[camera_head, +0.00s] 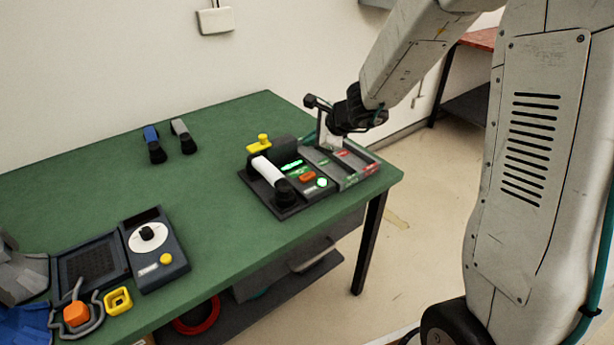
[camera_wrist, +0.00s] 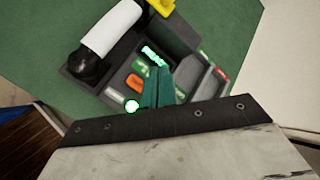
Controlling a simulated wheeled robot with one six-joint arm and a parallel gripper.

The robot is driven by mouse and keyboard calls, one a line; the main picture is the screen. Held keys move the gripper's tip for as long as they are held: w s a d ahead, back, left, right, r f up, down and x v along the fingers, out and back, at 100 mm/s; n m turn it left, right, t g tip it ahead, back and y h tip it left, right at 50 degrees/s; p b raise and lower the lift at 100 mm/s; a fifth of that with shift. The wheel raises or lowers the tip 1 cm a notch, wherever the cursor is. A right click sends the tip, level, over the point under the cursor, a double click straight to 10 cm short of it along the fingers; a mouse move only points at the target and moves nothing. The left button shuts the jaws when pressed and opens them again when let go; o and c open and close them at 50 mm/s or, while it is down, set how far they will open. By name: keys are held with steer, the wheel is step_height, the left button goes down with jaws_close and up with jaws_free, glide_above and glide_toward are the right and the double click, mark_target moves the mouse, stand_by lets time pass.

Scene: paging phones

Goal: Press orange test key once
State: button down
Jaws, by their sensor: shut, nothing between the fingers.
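The paging phone (camera_head: 285,205) is a dark desk unit near the right end of the green table, with a white handset (camera_head: 268,171) along its left side. Its orange key (camera_head: 307,176) sits between a green-lit display (camera_head: 292,165) and a round green-lit button (camera_head: 321,183). In the wrist view the orange key (camera_wrist: 135,82) is uncovered, just left of the fingers. My gripper (camera_head: 324,146) is shut and empty, pointing down over the right part of the phone; its fingertips also show in the wrist view (camera_wrist: 159,70). I cannot tell how high they are above the panel.
A yellow piece (camera_head: 264,143) stands at the phone's back. Labelled grey strips (camera_head: 343,165) lie at its right. Blue (camera_head: 151,143) and grey (camera_head: 181,133) handled items lie farther back. A white-dial box (camera_head: 148,237) is at the front left. The table's middle (camera_head: 200,190) is clear.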

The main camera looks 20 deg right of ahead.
mark_target(311, 178)
steer(key=shift+f, duration=4.4)
steer(key=shift+f, duration=0.4)
steer(key=shift+f, duration=0.45)
steer(key=shift+r, duration=0.85)
steer(key=shift+r, duration=2.55)
